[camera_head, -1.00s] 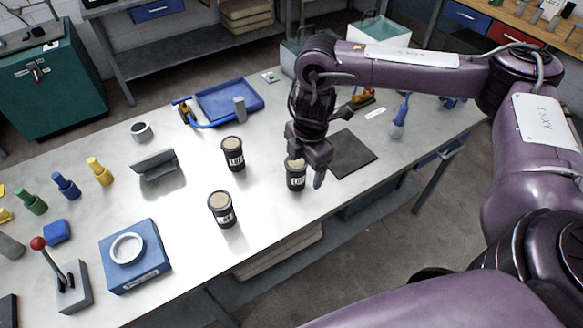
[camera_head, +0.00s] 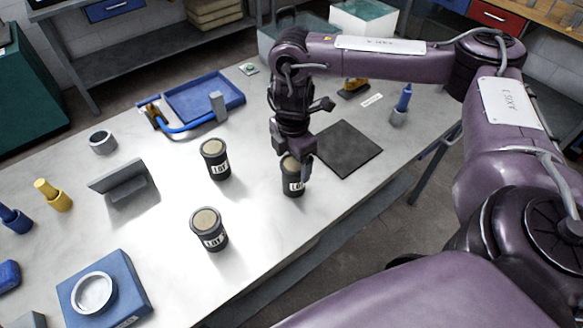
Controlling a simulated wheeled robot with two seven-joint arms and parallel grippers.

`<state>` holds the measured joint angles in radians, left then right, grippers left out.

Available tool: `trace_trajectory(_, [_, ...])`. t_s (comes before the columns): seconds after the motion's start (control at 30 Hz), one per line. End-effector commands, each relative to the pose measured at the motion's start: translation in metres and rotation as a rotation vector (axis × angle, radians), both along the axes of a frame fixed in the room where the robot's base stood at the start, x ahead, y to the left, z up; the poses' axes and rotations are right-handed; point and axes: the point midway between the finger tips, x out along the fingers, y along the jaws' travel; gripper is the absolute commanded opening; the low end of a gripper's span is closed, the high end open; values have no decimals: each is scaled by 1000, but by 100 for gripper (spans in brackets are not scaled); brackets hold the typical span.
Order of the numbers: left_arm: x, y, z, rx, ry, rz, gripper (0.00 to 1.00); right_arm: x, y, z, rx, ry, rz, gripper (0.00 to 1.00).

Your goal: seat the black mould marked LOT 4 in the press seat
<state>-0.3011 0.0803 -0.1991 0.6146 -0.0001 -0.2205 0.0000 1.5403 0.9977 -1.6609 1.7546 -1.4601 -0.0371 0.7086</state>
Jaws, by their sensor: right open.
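Three black moulds with tan tops and white LOT labels stand upright on the table. One mould (camera_head: 293,186) is at the right under my right gripper (camera_head: 293,158), one is at the back left (camera_head: 216,164), and one is at the front left (camera_head: 209,237). The label numbers are too small to read surely. My right gripper is open, its fingers at the top of the right-hand mould and partly hiding it; I cannot tell whether they touch it. The press seat, a blue block (camera_head: 132,287) with a white ring (camera_head: 94,293), is at the lower left and its ring looks empty. My left gripper is not in view.
A grey angled stand (camera_head: 124,187) and a grey ring (camera_head: 102,142) lie left of the moulds. A blue tray (camera_head: 205,97) is behind them. A dark mat (camera_head: 346,150) lies right of the gripper. The table between the front-left mould and the press seat is clear.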

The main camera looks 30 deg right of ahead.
Motion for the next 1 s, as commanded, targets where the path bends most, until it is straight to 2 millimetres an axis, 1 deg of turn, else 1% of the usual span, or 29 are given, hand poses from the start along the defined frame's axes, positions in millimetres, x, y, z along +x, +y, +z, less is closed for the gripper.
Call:
trace_trajectory(0.03, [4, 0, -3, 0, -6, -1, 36, -1, 0, -8, 1, 4, -1, 80])
trace_trajectory(0.13, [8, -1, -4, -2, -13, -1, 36, -1, 0, -15, 1, 3, -1, 80])
trace_trajectory(0.37, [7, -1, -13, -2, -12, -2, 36, 0, -3, -44, 1, 4, -2, 80])
trace_trajectory(0.5, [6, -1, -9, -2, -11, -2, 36, 0, -3, -57, 0, 2, -1, 80])
trace_trajectory(0.6, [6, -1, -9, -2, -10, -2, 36, 0, -3, -60, 0, 1, -1, 80])
trace_trajectory(0.77, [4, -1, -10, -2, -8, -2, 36, 1, -3, -60, -1, 0, -1, 80])
trace_trajectory(0.87, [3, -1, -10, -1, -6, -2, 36, 1, -3, -60, -1, 0, -1, 70])
trace_trajectory(1.0, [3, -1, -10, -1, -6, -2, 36, 1, -3, -60, 0, 0, -1, 51])
